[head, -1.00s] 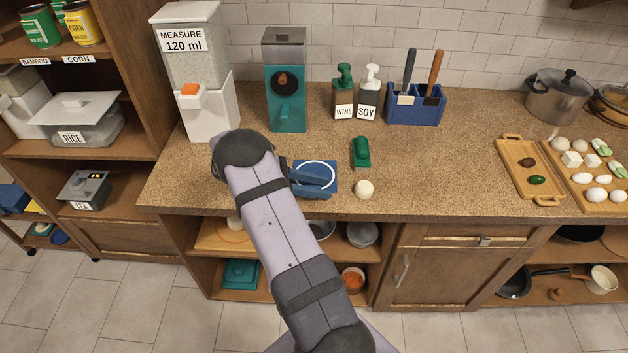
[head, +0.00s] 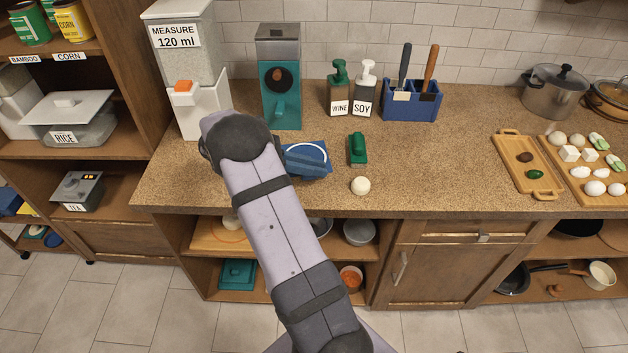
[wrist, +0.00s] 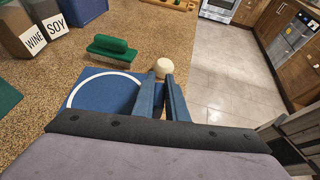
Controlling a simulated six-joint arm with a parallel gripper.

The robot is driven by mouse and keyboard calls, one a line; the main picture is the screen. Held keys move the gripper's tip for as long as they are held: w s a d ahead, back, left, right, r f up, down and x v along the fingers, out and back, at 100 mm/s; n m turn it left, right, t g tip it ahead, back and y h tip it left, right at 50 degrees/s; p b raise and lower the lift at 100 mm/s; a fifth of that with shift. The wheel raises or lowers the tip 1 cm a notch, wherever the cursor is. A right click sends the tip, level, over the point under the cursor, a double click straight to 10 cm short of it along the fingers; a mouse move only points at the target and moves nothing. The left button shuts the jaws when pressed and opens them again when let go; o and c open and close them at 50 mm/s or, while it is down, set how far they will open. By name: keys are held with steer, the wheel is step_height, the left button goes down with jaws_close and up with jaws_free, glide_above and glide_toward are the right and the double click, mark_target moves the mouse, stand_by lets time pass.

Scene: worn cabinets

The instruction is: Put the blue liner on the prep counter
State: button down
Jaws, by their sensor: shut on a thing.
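The blue liner (head: 318,151), a flat square with a white ring, is over the prep counter (head: 450,160) near its front left part. In the wrist view the liner (wrist: 92,90) lies to the left of and between my fingers. My gripper (wrist: 160,82) is shut on the liner's edge; in the head view my gripper (head: 308,168) is partly hidden by my arm. I cannot tell whether the liner touches the counter top or is slightly above it.
Behind stand a teal dispenser (head: 280,95), sauce bottles (head: 339,95) and a blue utensil holder (head: 411,108). The counter's middle, left of the wooden trays (head: 528,170), is clear.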

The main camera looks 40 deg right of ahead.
steer(key=shift+r+b, duration=0.4)
steer(key=shift+r, duration=1.6)
steer(key=shift+w+a+f, duration=0.1)
steer(key=shift+w+a, duration=0.05)
steer(key=w+a+n+t+h+b, duration=0.2)
steer(key=w+a+n+t+b, duration=0.3)
steer(key=w+a+n+t, duration=0.45)
steer(key=shift+w+d+f+m+g+p, duration=0.3)
steer(key=shift+f+m+g, duration=0.15)
steer(key=shift+f, duration=1.15)
steer(key=shift+w+d+f+m+g+p, duration=0.25)
steer(key=shift+d+f+m+g, duration=0.15)
steer(key=shift+f, duration=1.15)
steer(key=shift+w+d+f+m+g+p, duration=0.25)
steer(key=shift+f+m, duration=0.25)
steer(key=shift+f, duration=1.1)
steer(key=shift+f, duration=0.1)
steer(key=c, duration=1.8)
jaws_free()
steer(key=shift+o, duration=0.2)
